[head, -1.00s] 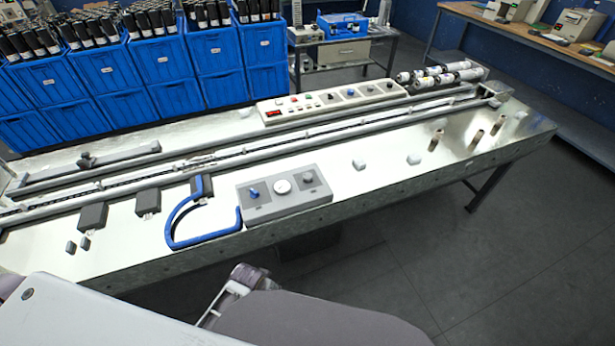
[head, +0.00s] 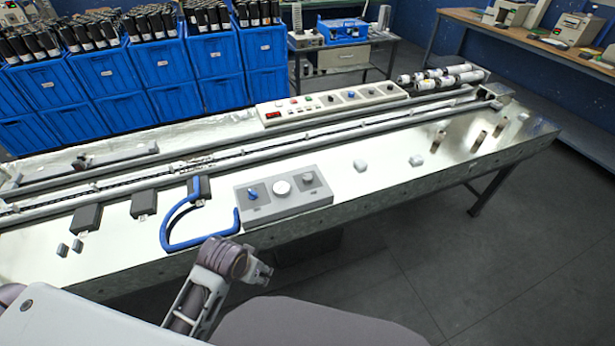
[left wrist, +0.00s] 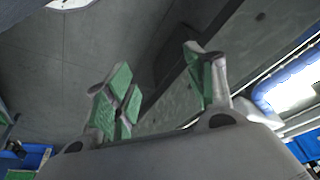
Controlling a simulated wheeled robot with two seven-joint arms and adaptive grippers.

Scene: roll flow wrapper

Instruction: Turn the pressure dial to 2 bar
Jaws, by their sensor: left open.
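A grey control box (head: 290,205) sits at the front edge of the machine table. On its top are a blue knob (head: 253,194) at left, a round white gauge (head: 282,187) in the middle and a grey knob (head: 308,178) at right. Dial markings are too small to read. My left gripper (head: 264,273) is in front of the table edge, apart from the box and below it in the picture. Its green-padded fingers (left wrist: 162,85) stand apart and empty in the left wrist view. My right gripper is not in view.
A blue hose (head: 182,243) loops onto the table left of the box. A long control panel (head: 335,104) with buttons and knobs lies behind the conveyor rails. Small white blocks (head: 361,166) stand right of the box. Open floor lies in front of the table.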

